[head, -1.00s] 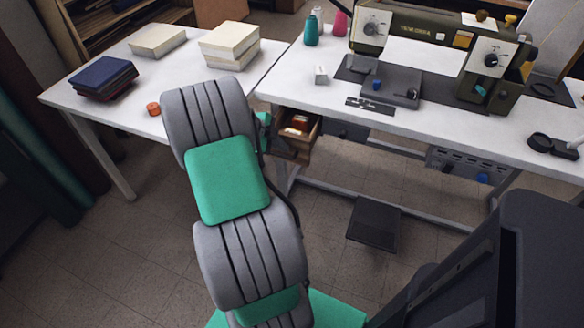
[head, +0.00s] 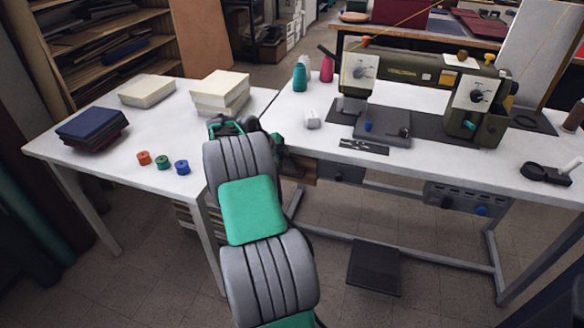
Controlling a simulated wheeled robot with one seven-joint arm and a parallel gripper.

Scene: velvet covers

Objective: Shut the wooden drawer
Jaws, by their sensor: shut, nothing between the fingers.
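The wooden drawer (head: 304,170) is under the left end of the white sewing table in the head view. Only a small brown wooden part of it shows to the right of my arm. My arm and gripper hide the rest, and its inside is not visible. I cannot tell how far it stands out. My gripper (head: 283,158) is a small dark shape at the end of my arm, right beside the visible wood and below the tabletop edge. It is shut and empty. I cannot tell whether it touches the drawer.
The sewing table (head: 425,165) carries a sewing machine (head: 425,85) and thread cones. The left table (head: 130,165) holds book stacks (head: 92,128) and three small spools (head: 162,162), close to my arm. A pedal (head: 374,266) lies on the floor under the sewing table.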

